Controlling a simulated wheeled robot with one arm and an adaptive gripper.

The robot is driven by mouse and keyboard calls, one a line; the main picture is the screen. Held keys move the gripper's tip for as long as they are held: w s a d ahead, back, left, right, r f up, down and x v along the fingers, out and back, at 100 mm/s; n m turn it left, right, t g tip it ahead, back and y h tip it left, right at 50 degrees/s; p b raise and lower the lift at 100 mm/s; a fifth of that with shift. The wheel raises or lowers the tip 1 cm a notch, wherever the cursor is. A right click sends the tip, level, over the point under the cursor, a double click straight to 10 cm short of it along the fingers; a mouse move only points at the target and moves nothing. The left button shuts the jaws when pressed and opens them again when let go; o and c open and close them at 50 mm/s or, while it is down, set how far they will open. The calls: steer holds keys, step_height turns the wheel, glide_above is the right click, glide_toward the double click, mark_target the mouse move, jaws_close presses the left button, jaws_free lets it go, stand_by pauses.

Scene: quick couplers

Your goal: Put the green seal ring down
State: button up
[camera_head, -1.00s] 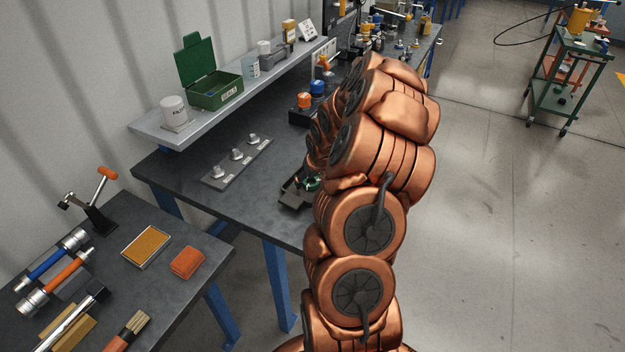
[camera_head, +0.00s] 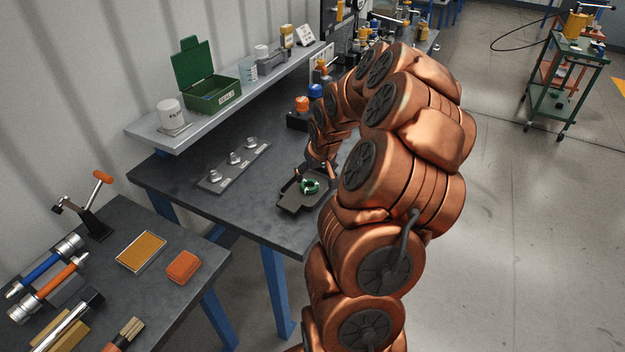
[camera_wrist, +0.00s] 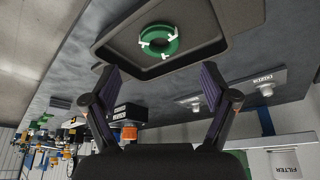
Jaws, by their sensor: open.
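The green seal ring (camera_wrist: 159,41) lies flat in a shallow dark tray (camera_wrist: 113,53) in the wrist view, with small white marks on it. The ring (camera_head: 309,187) and tray (camera_head: 292,204) also show in the head view, near the front edge of the dark bench. My gripper (camera_wrist: 157,78) is open and empty, its two fingers apart. The ring appears beyond the fingertips and between their lines, touching neither finger. In the head view my gripper is mostly hidden behind my copper-coloured arm.
A plate with several metal fittings (camera_head: 235,158) lies left of the tray. A shelf (camera_head: 150,136) above the bench holds a green seals box (camera_head: 217,92) and a white filter container (camera_head: 169,113). Orange and blue caps (camera_head: 302,104) stand behind the tray.

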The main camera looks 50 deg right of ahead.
steer(key=shift+d+b+v, duration=0.4)
steer(key=shift+b+v, duration=0.25)
steer(key=shift+v, duration=2)
steer(key=s+a+r+n+g+y, duration=0.1)
steer(key=s+a+r+n, duration=0.15)
steer(key=a, duration=0.85)
steer(key=s+a+r+n+g+y, duration=0.1)
steer(key=s+a+r, duration=0.15)
steer(key=a, duration=0.85)
steer(key=s+a+g, duration=0.2)
steer(key=s+a, duration=0.5)
steer(key=s, duration=0.3)
steer(key=s+a+g, duration=0.2)
steer(key=s+a, duration=0.5)
steer(key=s, duration=0.3)
steer(key=shift+f+n, duration=0.25)
steer(key=shift+n, duration=0.2)
